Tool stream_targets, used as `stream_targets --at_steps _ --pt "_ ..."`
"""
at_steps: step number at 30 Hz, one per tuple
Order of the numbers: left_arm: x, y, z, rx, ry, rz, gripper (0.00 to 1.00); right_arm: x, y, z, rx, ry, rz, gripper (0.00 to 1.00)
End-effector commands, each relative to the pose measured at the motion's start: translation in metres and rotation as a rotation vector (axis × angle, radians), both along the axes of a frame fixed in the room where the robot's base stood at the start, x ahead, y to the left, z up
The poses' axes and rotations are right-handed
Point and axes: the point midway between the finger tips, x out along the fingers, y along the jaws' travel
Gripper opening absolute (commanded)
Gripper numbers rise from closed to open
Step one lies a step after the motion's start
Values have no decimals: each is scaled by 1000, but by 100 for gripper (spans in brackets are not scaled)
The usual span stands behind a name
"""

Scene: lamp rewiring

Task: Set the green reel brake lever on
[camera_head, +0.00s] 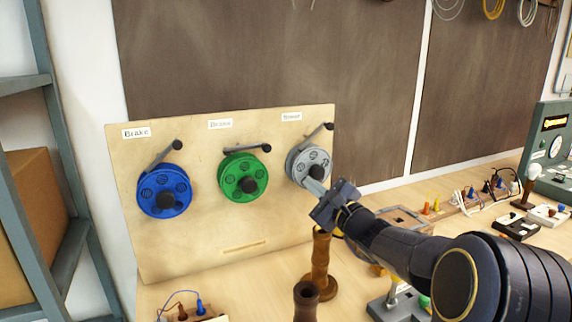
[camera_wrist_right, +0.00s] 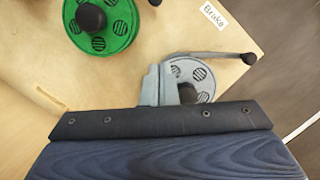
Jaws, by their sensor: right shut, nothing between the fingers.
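The green reel (camera_head: 236,187) is in the middle of an upright wooden board (camera_head: 200,245); it also shows at the top left of the wrist view (camera_wrist_right: 118,28). Its brake lever (camera_head: 243,150) runs nearly level above the reel, with a dark knob at its right end. My right gripper (camera_head: 315,188) is shut and empty, in front of the grey reel (camera_head: 297,168), right of the green one. In the wrist view its fingertips (camera_wrist_right: 158,80) overlap the grey reel's left edge, beside its dark hub knob; contact is unclear. My left gripper is not in view.
A blue reel (camera_head: 153,190) is at the board's left; its lever and the grey reel's lever (camera_head: 318,134) slant up to the right. Brown turned wooden posts (camera_head: 320,262) stand in front of the board. Small electrical parts crowd the bench at right.

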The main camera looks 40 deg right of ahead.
Motion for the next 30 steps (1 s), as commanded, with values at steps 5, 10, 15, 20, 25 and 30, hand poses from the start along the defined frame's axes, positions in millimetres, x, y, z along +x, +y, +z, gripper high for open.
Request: stream_targets --at_steps 5,10,15,20,25,30 --pt "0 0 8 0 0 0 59 21 -2 6 1 0 5 0" --pt "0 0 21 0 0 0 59 56 -6 13 2 1 5 0" --pt "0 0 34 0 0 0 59 91 -11 19 1 1 5 0" --pt "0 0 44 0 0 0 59 101 2 35 0 -1 4 0" --pt "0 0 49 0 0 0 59 104 13 44 1 -1 2 0" --pt "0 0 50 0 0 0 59 105 15 46 0 0 3 0"
